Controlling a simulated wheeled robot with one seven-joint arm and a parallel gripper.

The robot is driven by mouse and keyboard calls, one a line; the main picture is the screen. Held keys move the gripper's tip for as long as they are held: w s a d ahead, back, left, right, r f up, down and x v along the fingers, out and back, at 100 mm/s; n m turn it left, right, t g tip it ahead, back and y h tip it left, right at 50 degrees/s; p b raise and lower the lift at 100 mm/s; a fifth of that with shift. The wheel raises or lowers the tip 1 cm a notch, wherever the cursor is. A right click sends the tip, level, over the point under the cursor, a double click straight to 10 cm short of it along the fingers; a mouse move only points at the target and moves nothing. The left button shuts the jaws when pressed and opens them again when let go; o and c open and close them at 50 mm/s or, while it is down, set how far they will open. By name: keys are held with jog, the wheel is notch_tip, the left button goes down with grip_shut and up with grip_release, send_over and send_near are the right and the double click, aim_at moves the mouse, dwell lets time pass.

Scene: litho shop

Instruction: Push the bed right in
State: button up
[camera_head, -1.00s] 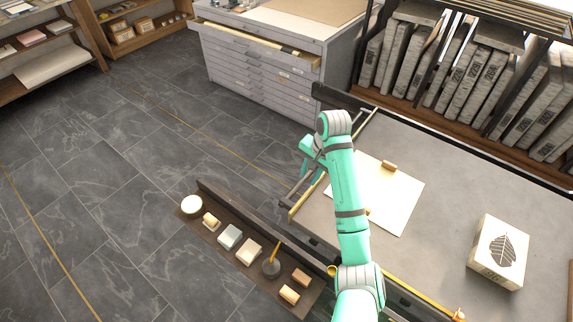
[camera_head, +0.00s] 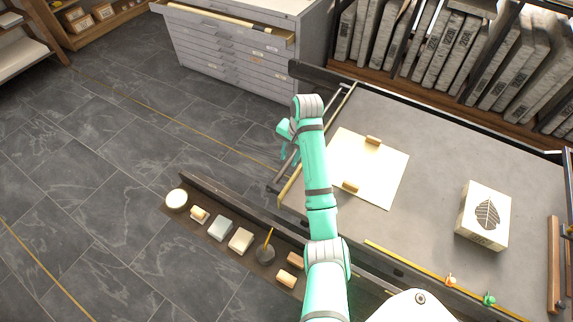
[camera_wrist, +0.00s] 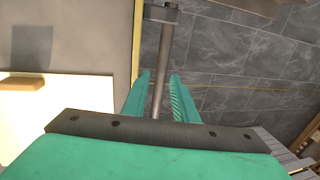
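The bed is a broad grey slab (camera_head: 430,150) on a dark frame, filling the right half of the head view. A cream sheet (camera_head: 390,188) with two small wooden blocks and a pale stone block with a leaf print (camera_head: 486,212) lie on it. A grey metal bar (camera_head: 339,106) runs along its left end, held by brackets. My gripper (camera_head: 284,154) is at this bar, partly hidden by my wrist. In the wrist view the bar (camera_wrist: 168,45) passes between the fingers of my gripper (camera_wrist: 162,78), with a visible gap, so they look open around it.
A low shelf (camera_head: 215,250) with a round pot, blocks and a brush stands along the near side. A grey flat-file cabinet (camera_head: 235,60) with its top drawer open is behind left. Racked stones (camera_head: 455,50) stand behind the bed. The floor at left is clear.

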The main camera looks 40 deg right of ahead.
aim_at(285, 167)
jog(key=f, duration=0.3)
jog(key=w+a+f, duration=0.1)
jog(key=shift+f, duration=0.3)
jog(key=shift+w+f, duration=0.1)
jog(key=shift+f, duration=0.45)
grip_shut()
